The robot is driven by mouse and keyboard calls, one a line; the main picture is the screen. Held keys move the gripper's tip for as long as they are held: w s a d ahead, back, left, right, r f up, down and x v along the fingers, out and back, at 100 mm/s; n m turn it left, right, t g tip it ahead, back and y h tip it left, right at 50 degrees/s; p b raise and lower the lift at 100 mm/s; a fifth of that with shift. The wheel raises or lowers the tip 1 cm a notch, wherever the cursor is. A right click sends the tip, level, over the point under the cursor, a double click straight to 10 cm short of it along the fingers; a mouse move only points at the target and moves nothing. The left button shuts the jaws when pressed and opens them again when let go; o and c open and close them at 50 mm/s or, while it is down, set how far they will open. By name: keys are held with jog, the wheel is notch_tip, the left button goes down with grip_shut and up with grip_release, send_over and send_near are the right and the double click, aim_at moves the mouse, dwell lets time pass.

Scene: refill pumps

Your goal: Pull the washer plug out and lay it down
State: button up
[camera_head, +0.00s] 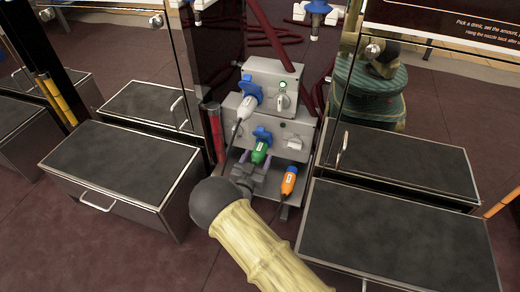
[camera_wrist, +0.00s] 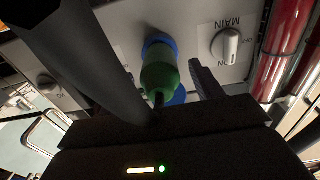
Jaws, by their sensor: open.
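A green plug (camera_head: 260,152) sits in a blue socket on the front of the grey power box (camera_head: 293,138). My gripper (camera_head: 252,172) is open just below and in front of it. In the wrist view the green plug (camera_wrist: 160,74) lies between my two open fingers, its far end in a blue socket ring (camera_wrist: 158,42). I cannot tell whether a finger touches it. A white plug (camera_head: 240,112) is in the upper blue socket (camera_head: 251,87). Plug labels are too small to read, so which is the washer plug is unclear.
A rotary switch marked MAIN (camera_wrist: 228,45) is right of the green plug in the wrist view. Red tubes (camera_wrist: 285,60) run beside it. Low dark-topped cabinets (camera_head: 120,165) (camera_head: 395,235) stand left and right of the box. Dark floor is open at lower left.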

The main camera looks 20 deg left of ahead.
dwell(0.7)
jog(key=c, duration=1.3)
jog(key=shift+s+d+p, duration=0.2)
jog(key=shift+s+p, duration=0.55)
jog(key=shift+s, duration=0.7)
jog(key=shift+s+d+p, duration=0.15)
jog(key=shift+s+p, duration=0.55)
jog(key=shift+s, duration=0.75)
jog(key=shift+s, duration=0.15)
